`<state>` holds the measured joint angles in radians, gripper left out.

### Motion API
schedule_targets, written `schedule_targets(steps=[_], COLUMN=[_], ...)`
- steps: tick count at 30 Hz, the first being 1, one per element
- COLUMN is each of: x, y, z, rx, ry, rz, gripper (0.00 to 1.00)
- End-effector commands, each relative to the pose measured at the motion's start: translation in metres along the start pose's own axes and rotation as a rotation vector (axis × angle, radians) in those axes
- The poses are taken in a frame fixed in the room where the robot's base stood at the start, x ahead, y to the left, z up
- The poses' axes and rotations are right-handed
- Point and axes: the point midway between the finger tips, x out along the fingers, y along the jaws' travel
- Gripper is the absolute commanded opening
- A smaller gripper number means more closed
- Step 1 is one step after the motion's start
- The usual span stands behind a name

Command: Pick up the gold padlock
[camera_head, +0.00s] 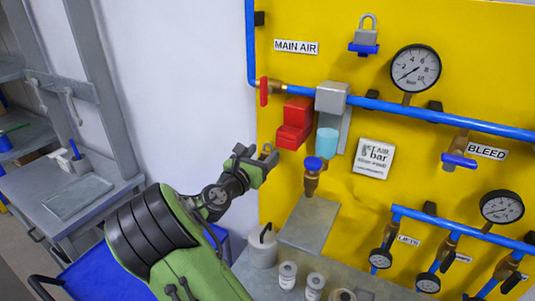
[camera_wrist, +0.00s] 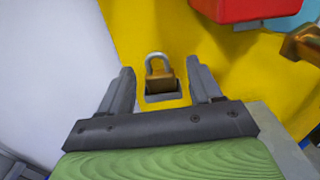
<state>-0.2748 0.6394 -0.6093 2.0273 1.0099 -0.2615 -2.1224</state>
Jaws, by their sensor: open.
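The gold padlock (camera_wrist: 160,80) shows in the wrist view, with a brass body and a grey shackle on top. It sits upright in front of a small grey holder (camera_wrist: 163,97) on the yellow board. My gripper (camera_wrist: 161,72) is open, with one finger on each side of the padlock and a visible gap to both. In the head view, my gripper (camera_head: 265,158) is at the board's left part, below the red block. I cannot make out the padlock clearly there, as the gripper covers that spot.
The yellow board (camera_head: 345,215) carries blue pipes, gauges and valves. Another padlock (camera_head: 365,38) hangs near the top. Small jars (camera_head: 287,275) stand on the ledge below. The white wall at left is clear.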

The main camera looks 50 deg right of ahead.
Motion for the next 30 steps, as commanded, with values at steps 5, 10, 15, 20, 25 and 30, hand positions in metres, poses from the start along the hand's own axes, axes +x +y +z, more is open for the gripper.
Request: schedule_targets(steps=[5, 10, 15, 20, 25, 30], x=[0.022, 0.054, 0.069, 0.069, 0.069, 0.069], y=[0.0, 0.004, 0.005, 0.005, 0.005, 0.005], z=[0.0, -0.003, -0.003, -0.004, -0.004, -0.004], rx=[0.001, 0.002, 0.002, 0.002, 0.002, 0.002], ry=[0.0, 0.001, 0.001, 0.002, 0.002, 0.003], rz=[-0.001, -0.004, 0.001, 0.002, 0.001, 0.001], gripper=[0.64, 0.64, 0.64, 0.64, 0.38, 0.12])
